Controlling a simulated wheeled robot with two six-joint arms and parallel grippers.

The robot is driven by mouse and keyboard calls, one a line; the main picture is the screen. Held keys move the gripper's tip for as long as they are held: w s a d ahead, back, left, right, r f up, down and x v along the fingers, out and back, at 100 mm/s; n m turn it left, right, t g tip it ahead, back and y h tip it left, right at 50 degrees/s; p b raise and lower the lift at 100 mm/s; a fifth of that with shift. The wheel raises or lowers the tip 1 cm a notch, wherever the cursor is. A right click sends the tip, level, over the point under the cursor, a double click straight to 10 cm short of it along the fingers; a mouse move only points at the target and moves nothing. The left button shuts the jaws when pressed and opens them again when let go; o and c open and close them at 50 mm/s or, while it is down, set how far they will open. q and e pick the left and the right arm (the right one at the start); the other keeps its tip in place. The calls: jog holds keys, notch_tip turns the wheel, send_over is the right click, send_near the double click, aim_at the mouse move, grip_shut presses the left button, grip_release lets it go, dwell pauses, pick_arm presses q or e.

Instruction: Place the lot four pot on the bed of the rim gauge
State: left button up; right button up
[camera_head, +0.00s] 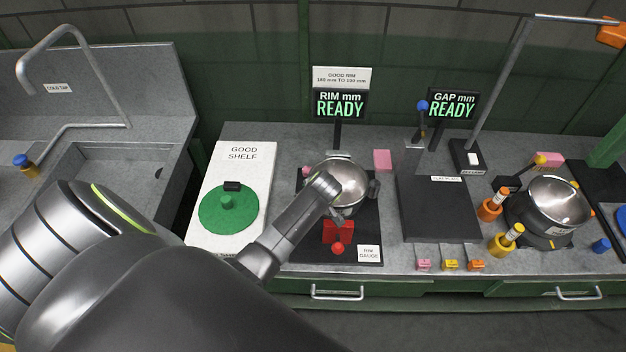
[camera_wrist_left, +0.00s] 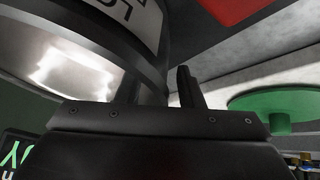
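A round steel pot (camera_head: 347,183) is at the rim gauge (camera_head: 312,247), within its upper part. Whether it rests on the bed or is held just above is hard to tell. My left gripper (camera_head: 325,186) is at the pot's left side, its fingertips close to or touching it. In the left wrist view the pot (camera_wrist_left: 75,65) fills the upper left, with a cut-off label starting "LO"; the lot number is out of sight. One dark finger shows beside the pot wall; the grip is unclear. My right gripper is not in view.
A second steel pot (camera_head: 557,203) stands at the right among orange and yellow posts. The good shelf (camera_head: 237,247) with a green disc (camera_head: 215,212) lies left of the gauge. A dark flat plate (camera_head: 437,208) lies right of it. The rim display (camera_head: 339,105) reads READY.

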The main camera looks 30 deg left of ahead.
pick_arm(q)
jog(key=shift+r, duration=0.1)
jog(key=shift+r, duration=0.1)
jog(key=b+v, duration=0.1)
jog(key=v, duration=1.1)
